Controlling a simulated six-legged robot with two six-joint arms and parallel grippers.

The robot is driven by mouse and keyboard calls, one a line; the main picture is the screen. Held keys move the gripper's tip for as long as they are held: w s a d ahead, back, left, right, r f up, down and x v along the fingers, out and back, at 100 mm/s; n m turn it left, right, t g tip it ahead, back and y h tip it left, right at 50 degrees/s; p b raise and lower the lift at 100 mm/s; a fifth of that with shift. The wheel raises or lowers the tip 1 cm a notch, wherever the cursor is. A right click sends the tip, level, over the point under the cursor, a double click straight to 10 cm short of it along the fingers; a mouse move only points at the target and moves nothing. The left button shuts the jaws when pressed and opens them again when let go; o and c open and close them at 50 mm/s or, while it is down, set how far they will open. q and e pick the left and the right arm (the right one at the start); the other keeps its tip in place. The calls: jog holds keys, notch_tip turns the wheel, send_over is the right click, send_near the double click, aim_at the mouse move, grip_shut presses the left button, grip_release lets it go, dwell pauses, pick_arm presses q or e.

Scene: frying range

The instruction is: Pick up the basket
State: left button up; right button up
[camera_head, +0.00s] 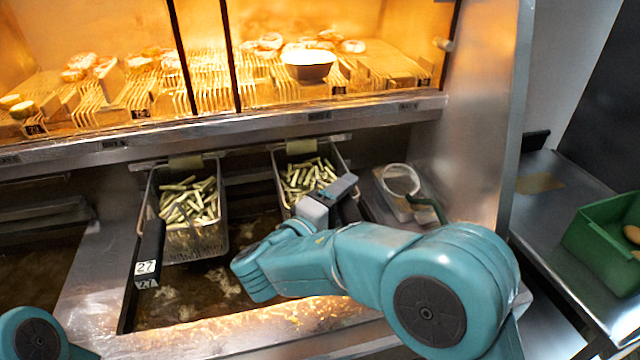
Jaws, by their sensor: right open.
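Two wire fry baskets hang in the fryer. The left basket (195,243) holds pale cut fries and hangs over the oil. The right basket (276,163) also holds fries, and its front end is hidden behind my right gripper. My right gripper (327,200) is open, with its grey fingers at the front of the right basket. I cannot tell whether they touch the basket or have its handle between them. Part of my left arm shows at the bottom left corner, with its gripper out of view.
The fryer oil (180,307) has bits floating in it. A round strainer (401,179) lies at a metal bay right of the baskets. A lit warming shelf (400,107) with racks and a white bowl (308,65) stands above. A green crate (600,255) sits on the right counter.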

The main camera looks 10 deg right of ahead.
jog(key=shift+d+r, duration=0.15)
jog(key=shift+d, duration=0.05)
jog(key=shift+s+a+r, duration=0.1)
jog(key=shift+s+r, duration=0.1)
jog(key=shift+s, duration=0.1)
jog(key=shift+w+f, duration=0.2)
jog(key=shift+w, duration=0.1)
jog(key=c, duration=0.6)
grip_shut()
